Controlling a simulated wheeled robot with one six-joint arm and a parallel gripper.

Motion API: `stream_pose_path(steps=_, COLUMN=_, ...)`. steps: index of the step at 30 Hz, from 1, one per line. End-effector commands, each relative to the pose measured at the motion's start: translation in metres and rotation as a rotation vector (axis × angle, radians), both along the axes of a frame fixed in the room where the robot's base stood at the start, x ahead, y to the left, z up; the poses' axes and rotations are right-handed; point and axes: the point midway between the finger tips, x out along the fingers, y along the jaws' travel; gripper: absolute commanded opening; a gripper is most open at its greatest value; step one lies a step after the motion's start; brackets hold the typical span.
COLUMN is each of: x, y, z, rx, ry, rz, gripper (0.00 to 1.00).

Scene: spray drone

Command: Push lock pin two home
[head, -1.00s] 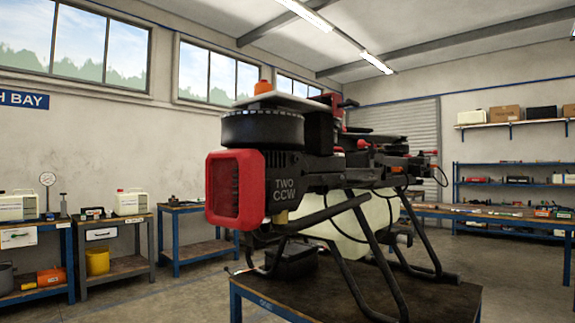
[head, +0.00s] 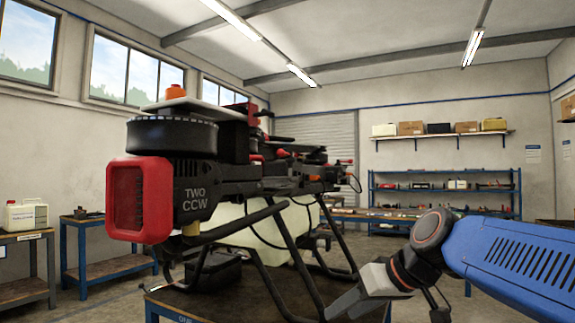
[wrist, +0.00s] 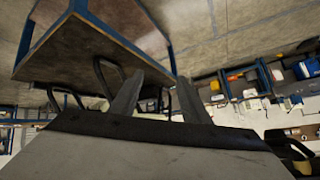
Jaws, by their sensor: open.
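The spray drone (head: 240,185) stands on a table in the head view. Its near arm carries a red square guard (head: 139,200), a black round motor (head: 173,134) and the marking TWO CCW. Small red-tipped parts (head: 281,153) sit farther along the arm; I cannot tell which part is lock pin two. My gripper (head: 343,303) is at the lower right of the drone, near its landing legs and below its arms, apparently touching nothing. In the wrist view its two fingers (wrist: 160,90) are spread apart with nothing between them.
The drone's table (head: 172,308) has a blue frame; its top also shows tilted in the wrist view (wrist: 90,55). Black landing legs (head: 283,262) slope down beside my gripper. Side benches (head: 105,255) stand at left, blue shelving (head: 445,190) at the back.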

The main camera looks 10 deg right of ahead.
Motion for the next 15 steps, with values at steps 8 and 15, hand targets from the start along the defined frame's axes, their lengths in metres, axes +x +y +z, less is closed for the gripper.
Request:
stream_pose_path(steps=8, x=0.119, y=-0.004, z=0.16, rx=0.119, ry=-0.354, rz=0.118, gripper=0.42)
stream_pose_path(steps=15, x=0.188, y=-0.03, z=0.276, rx=0.156, ry=-0.659, rz=0.164, gripper=0.42)
